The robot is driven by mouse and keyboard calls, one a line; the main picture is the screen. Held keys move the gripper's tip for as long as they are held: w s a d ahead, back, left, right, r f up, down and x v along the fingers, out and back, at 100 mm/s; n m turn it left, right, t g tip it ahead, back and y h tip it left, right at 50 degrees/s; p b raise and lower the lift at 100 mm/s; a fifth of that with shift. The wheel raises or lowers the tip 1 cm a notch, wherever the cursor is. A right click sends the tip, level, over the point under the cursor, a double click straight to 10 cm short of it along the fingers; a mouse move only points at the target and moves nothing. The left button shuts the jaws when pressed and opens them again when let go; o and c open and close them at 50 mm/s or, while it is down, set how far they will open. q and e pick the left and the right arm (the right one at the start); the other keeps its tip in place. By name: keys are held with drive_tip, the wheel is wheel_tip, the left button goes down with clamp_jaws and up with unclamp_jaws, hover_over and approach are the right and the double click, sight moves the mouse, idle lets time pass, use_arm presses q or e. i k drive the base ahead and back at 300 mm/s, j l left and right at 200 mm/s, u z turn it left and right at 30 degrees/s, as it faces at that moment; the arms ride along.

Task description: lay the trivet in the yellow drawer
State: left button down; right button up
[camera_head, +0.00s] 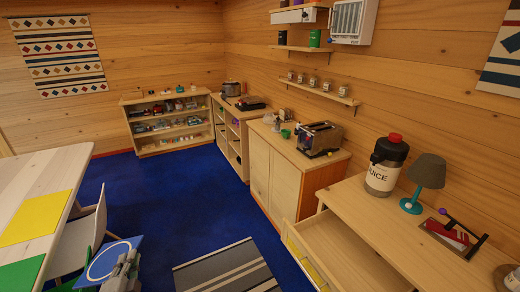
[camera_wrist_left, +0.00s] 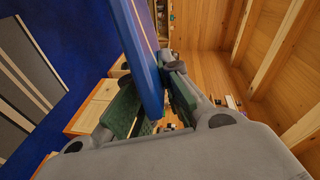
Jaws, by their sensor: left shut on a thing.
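The trivet (camera_head: 103,264) is a blue square slab with a pale ring on its face, at the bottom left of the head view. My left gripper (camera_head: 126,268) is shut on its edge. In the left wrist view the trivet (camera_wrist_left: 142,50) stands edge-on between the green finger pads of my left gripper (camera_wrist_left: 150,108). The yellow drawer (camera_head: 342,254) is pulled open at the lower right, with a yellow front panel and a bare wooden floor where it shows. The trivet is well to the left of the drawer, apart from it. My right gripper is out of view.
The wooden counter (camera_head: 372,218) above the drawer carries a juice jug (camera_head: 384,168), a lamp (camera_head: 425,178) and a dark tray (camera_head: 450,240). A striped rug (camera_head: 226,270) lies between trivet and drawer. A table (camera_head: 50,165) and chair (camera_head: 88,235) stand at left.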

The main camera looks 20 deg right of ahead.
sight(344, 255)
drive_tip(key=i+j+z, duration=0.15)
drive_tip(key=i+z, duration=0.15)
drive_tip(key=z, duration=0.2)
drive_tip(key=i+j+z, duration=0.25)
drive_tip(key=z, duration=0.25)
drive_tip(key=i+j+z, duration=0.2)
drive_tip(key=j+z, duration=0.25)
drive_tip(key=i+j+z, duration=0.1)
drive_tip(key=j+z, duration=0.15)
drive_tip(key=z, duration=0.25)
